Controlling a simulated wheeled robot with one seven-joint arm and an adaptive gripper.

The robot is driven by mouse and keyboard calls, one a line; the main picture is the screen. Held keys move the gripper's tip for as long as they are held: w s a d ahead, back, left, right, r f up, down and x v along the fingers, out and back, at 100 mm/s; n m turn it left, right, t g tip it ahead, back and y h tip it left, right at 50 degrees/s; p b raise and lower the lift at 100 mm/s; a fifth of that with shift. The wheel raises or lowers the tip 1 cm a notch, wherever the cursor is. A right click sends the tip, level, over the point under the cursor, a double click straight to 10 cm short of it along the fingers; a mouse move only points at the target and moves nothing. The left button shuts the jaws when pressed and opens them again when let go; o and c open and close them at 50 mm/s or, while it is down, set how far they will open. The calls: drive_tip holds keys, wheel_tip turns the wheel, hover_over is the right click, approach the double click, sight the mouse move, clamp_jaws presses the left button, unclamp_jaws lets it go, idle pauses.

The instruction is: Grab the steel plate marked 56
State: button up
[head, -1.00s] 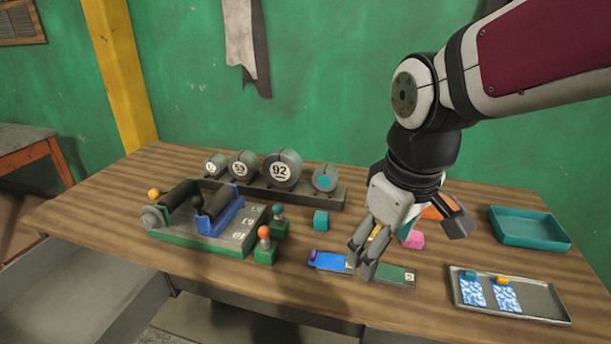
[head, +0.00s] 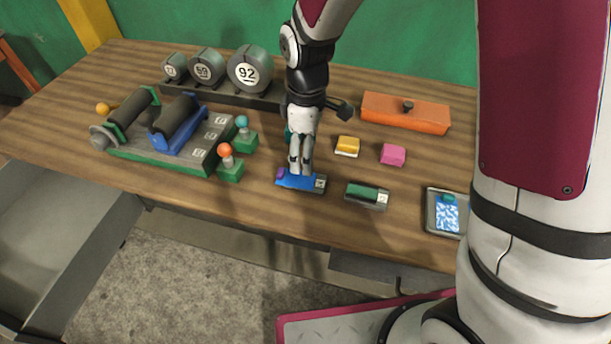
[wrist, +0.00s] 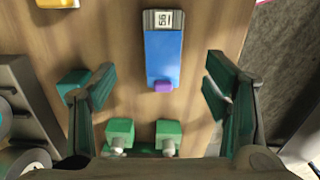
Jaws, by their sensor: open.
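The plate marked 56 shows its grey end and white label in the wrist view (wrist: 163,20). A long blue piece (wrist: 163,55) with a small purple block (wrist: 163,86) at one end covers most of it. In the head view the plate's labelled end (head: 320,184) points right, with the blue piece (head: 296,181) beside it. My gripper (head: 300,171) is open above the blue piece, pointing down. In the wrist view my gripper's two fingers (wrist: 160,80) stand wide apart on either side, apart from it. I cannot tell the exact height.
A similar plate with a green piece (head: 368,193) lies just right. A yellow block (head: 347,146), pink block (head: 393,155) and orange box (head: 405,112) stand behind. Orange-knobbed (head: 228,163) and teal-knobbed levers (head: 243,134) stand left. My arm hides much of the right side.

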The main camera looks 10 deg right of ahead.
sight(305, 179)
drive_tip(key=f, duration=0.9)
drive_tip(key=shift+s+a+p, duration=0.2)
drive_tip(key=shift+p, duration=0.1)
clamp_jaws()
drive_tip(key=shift+r, duration=0.1)
